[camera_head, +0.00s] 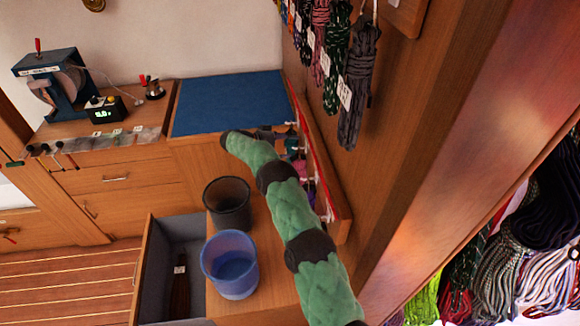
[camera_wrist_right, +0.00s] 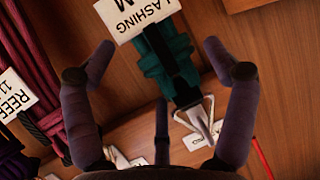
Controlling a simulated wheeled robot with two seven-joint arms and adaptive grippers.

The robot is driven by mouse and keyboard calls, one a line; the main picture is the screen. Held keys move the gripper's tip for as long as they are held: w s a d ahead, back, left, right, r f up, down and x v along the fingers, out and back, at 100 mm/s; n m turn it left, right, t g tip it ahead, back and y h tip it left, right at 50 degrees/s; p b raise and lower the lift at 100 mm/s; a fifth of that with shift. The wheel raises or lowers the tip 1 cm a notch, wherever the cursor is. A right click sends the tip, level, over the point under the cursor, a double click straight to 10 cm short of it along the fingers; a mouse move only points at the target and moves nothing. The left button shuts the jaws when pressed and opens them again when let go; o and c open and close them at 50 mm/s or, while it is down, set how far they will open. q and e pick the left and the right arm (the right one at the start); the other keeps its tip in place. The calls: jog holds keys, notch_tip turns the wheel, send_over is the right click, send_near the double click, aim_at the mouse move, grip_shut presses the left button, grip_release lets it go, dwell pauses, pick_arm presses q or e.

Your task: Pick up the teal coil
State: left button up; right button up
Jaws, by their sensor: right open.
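The teal coil (camera_wrist_right: 172,68) hangs against a wooden panel in the right wrist view, with a white tag (camera_wrist_right: 138,14) reading "LASHING M" over its far part. My right gripper (camera_wrist_right: 158,46) is open, with one finger on each side of the coil and visible gaps to it. In the head view my right gripper (camera_head: 275,133) is small and dark, beside the low rack at the wall. My left gripper is not in view.
A maroon coil (camera_wrist_right: 48,85) with a "REEF" tag hangs left of the gripper. In the head view, a blue bin (camera_head: 230,264), a dark bin (camera_head: 228,203) and an open drawer (camera_head: 150,262) stand below; more coils (camera_head: 357,85) hang above.

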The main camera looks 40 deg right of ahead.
jog(key=shift+s+d+f, duration=0.1)
jog(key=shift+d, duration=0.25)
jog(key=c, duration=1.5)
jog(key=shift+c, duration=0.2)
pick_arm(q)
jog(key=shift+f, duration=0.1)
pick_arm(e)
jog(key=shift+r, duration=0.2)
